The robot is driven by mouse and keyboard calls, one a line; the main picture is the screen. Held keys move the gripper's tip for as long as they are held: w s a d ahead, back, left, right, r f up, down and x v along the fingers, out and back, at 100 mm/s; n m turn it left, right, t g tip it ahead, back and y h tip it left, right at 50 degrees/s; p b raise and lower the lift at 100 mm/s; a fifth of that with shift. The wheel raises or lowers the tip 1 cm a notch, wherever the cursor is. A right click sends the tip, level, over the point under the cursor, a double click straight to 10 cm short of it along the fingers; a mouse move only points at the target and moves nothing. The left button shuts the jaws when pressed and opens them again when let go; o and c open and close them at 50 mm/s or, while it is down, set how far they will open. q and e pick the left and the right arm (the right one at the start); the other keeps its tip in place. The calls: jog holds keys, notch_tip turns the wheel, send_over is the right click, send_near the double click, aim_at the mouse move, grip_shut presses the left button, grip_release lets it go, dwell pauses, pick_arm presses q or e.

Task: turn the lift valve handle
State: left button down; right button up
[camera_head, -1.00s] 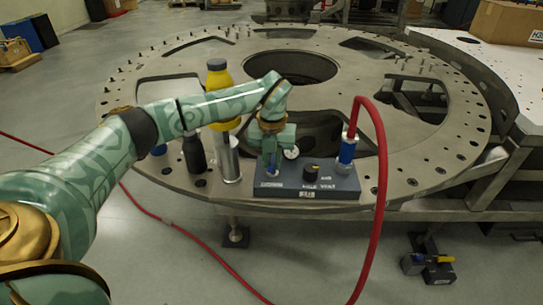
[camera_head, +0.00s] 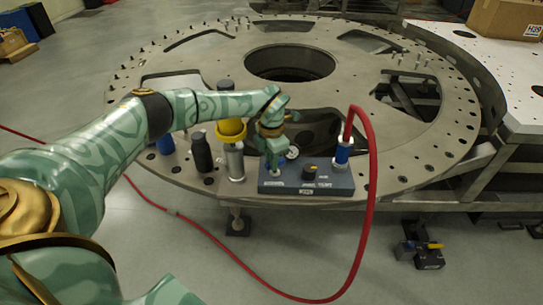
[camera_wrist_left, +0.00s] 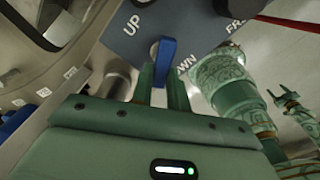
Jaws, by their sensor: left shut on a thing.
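The lift valve handle (camera_wrist_left: 166,52) is a blue lever on the grey-blue control panel (camera_wrist_left: 190,22), with the labels UP and DOWN partly visible beside it in the left wrist view. In the head view the panel (camera_head: 335,184) sits on the near edge of the turret plate. My left gripper (camera_wrist_left: 164,75) is shut on the blue handle, a finger on each side. In the head view my left gripper (camera_head: 273,160) comes down at the panel's left part and hides most of the handle.
A black knob (camera_head: 310,172) and a round gauge (camera_head: 292,152) are beside the gripper. A red hose (camera_head: 372,170) rises from a blue fitting (camera_head: 342,152) and loops to the floor. A dark bottle (camera_head: 201,152) and a yellow-and-metal bottle (camera_head: 235,160) stand left on the turret plate (camera_head: 210,62).

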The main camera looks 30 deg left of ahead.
pick_arm(q)
jog(key=m, duration=0.2)
jog(key=shift+w+a+r+m+p, duration=0.1)
jog(key=shift+m+p, duration=0.25)
jog(key=shift+m, duration=0.05)
jog(key=shift+w+a+m, duration=0.1)
jog(key=shift+w+m, duration=0.05)
jog(key=shift+m, duration=1.35)
jog(key=c, duration=1.4)
grip_release()
jog(key=shift+o, duration=0.2)
notch_tip(320, 180, up, 16)
jog(key=p, duration=0.2)
jog(key=shift+p, duration=0.35)
